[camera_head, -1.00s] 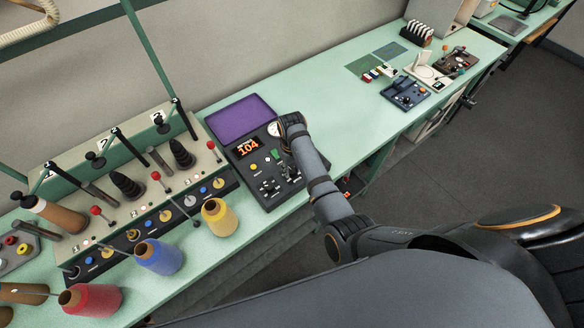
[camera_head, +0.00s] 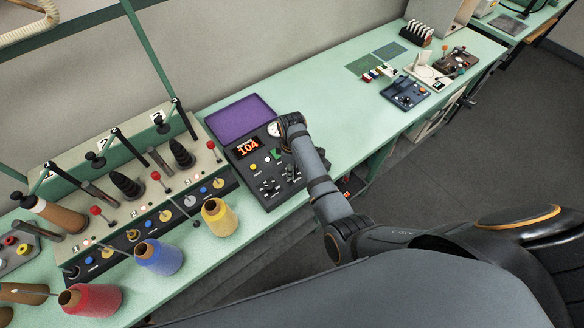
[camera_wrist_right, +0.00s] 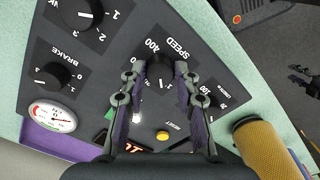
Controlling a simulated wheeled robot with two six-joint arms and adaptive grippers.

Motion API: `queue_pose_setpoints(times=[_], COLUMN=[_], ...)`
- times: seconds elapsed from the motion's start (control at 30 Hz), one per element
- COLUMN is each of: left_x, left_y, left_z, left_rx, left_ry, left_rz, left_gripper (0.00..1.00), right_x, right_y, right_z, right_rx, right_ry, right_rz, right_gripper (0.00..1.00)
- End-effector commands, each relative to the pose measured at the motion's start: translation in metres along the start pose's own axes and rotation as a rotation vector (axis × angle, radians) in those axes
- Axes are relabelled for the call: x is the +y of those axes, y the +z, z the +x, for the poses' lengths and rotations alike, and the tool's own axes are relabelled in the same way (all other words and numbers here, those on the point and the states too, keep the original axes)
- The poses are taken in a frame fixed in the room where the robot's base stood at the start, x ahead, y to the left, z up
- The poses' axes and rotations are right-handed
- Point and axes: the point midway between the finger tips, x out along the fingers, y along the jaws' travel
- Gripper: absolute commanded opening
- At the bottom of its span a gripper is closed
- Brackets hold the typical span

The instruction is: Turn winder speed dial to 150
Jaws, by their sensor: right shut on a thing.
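The black winder control panel (camera_head: 262,190) sits on the green bench, with a purple pad (camera_head: 239,118) at its back. Its orange display (camera_head: 247,147) reads 104. In the right wrist view, the black speed dial (camera_wrist_right: 160,75) lies between my right gripper's fingertips (camera_wrist_right: 160,82), next to the SPEED label and a 400 mark. The gripper is shut on this dial, and the fingers cover part of its scale, so I cannot read its pointer. In the head view my right arm comes in over the panel's right side. My left gripper is not in view.
In the right wrist view the brake dial (camera_wrist_right: 52,76), a round gauge (camera_wrist_right: 52,116) and a yellow button (camera_wrist_right: 162,134) surround my fingers. A yellow yarn cone (camera_head: 219,217) stands left of the panel, by the spindle rack.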

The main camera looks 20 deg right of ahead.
Motion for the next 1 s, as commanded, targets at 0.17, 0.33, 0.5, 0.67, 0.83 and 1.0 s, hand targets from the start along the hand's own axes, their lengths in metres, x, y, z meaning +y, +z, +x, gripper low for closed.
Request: queue_pose_setpoints(times=[0.17, 0.33, 0.5, 0.67, 0.83, 1.0], left_x=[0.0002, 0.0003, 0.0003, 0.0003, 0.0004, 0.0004], left_y=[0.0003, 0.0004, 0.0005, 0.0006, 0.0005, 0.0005], left_z=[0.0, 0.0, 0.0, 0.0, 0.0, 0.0], left_rx=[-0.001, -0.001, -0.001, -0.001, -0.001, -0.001], left_ry=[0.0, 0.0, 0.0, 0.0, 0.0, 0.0], left_rz=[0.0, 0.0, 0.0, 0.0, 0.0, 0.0], left_gripper=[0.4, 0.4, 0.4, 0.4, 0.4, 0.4], right_x=[0.0003, 0.0003, 0.0003, 0.0003, 0.0003, 0.0003], right_y=[-0.0004, -0.0004, -0.0005, -0.0005, -0.0005, -0.0005], right_z=[-0.0004, -0.0004, -0.0004, -0.0004, -0.0004, -0.0005], right_rx=[0.001, 0.001, 0.001, 0.001, 0.001, 0.001], right_ry=[0.001, 0.001, 0.001, 0.001, 0.001, 0.001], right_rz=[-0.103, -0.169, -0.204, -0.214, -0.215, -0.215], right_gripper=[0.0, 0.0, 0.0, 0.0, 0.0, 0.33])
